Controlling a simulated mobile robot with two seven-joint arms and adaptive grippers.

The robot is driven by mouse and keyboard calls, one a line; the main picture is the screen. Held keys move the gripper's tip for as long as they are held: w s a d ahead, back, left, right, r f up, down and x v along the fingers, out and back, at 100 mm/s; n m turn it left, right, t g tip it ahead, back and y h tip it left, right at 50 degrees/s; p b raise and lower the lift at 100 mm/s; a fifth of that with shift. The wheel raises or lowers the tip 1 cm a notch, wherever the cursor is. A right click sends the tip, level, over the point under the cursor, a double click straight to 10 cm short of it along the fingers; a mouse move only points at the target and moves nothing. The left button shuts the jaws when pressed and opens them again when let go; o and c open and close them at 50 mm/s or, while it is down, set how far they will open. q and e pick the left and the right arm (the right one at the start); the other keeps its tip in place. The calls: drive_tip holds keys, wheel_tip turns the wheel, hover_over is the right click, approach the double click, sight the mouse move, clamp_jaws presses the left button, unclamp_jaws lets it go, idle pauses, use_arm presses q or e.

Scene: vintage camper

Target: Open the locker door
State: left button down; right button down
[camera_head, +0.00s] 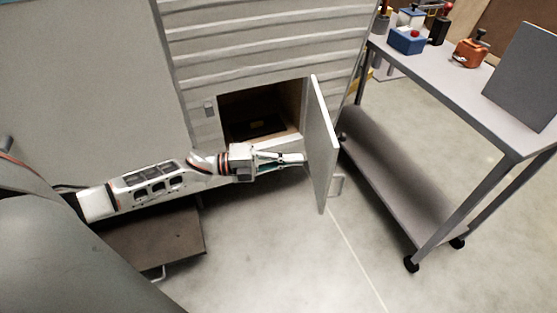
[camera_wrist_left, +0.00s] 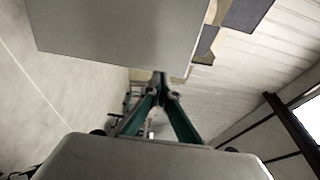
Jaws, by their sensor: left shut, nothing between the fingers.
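The locker door (camera_head: 322,140) is a pale panel hinged on the right side of the locker opening (camera_head: 262,112). It stands wide open, swung out from the camper wall. Its handle (camera_head: 337,186) shows on the far side, low down. My left gripper (camera_head: 302,159) is shut and empty, in front of the opening's lower edge, with its tips at or very near the door's inner face; I cannot tell if they touch. In the left wrist view the door panel (camera_wrist_left: 115,32) fills the top, and the shut fingers (camera_wrist_left: 161,90) are below it. My right gripper is not in view.
A grey wheeled cart (camera_head: 450,95) stands to the right of the door, with a blue box (camera_head: 407,41) and an orange item (camera_head: 470,53) on top. A brown step (camera_head: 150,240) lies below my left arm. Floor in front is clear.

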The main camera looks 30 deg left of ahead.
sight(329, 157)
use_arm(q)
drive_tip(key=x, duration=0.5)
drive_tip(key=shift+w+d, duration=0.2)
drive_tip(key=shift+d, duration=0.05)
drive_tip(key=shift+w+d, duration=0.35)
drive_tip(key=shift+d, duration=0.1)
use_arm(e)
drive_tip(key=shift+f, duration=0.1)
use_arm(q)
drive_tip(key=shift+d, duration=0.1)
